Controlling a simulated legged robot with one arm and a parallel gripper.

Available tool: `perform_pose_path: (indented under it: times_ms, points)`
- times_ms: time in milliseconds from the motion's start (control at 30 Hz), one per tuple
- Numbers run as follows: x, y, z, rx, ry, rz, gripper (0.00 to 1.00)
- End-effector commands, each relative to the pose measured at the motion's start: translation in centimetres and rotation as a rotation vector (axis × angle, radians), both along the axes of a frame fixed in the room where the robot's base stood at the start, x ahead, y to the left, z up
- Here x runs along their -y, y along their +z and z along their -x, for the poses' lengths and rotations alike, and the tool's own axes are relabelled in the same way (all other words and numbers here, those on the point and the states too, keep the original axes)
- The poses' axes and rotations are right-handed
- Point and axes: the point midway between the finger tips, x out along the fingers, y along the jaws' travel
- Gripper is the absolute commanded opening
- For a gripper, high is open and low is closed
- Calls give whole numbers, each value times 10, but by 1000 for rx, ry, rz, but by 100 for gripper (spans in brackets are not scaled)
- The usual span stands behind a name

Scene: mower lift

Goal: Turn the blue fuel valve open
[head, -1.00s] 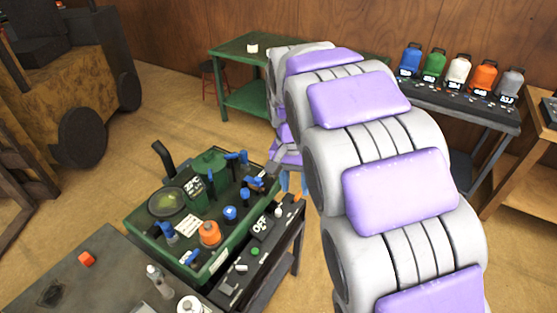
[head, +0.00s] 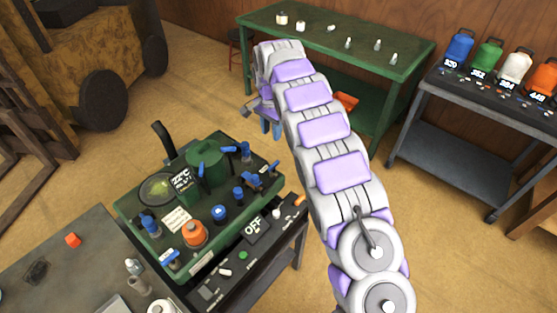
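The green machine (head: 135,208) stands left of my arm, with several blue fittings on its top. A blue lever (head: 264,181) sits on a fitting near its right edge, and another blue handle (head: 228,149) is at the back right corner. I cannot read which one is the fuel valve. My gripper (head: 271,129) hangs beyond the machine's back right corner, apart from the blue handles. Its two blue fingers point down with a small gap between them, and nothing shows between them. Part of the gripper is hidden behind the arm.
A black panel marked OFF (head: 257,229) runs along the machine's front right side. A grey table (head: 60,270) is at the lower left. A green table (head: 390,55) and a grey stand with coloured canisters (head: 440,90) are behind. Bare floor (head: 215,105) lies behind the machine.

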Motion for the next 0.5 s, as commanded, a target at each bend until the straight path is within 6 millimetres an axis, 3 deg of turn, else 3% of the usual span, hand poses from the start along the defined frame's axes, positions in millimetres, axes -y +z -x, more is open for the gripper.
perform_pose_path:
  times_ms: [167,500]
  points:
    - [-1,-14,-1,-4,-3,0,39]
    - [-1,-78,-1,-5,-1,0,39]
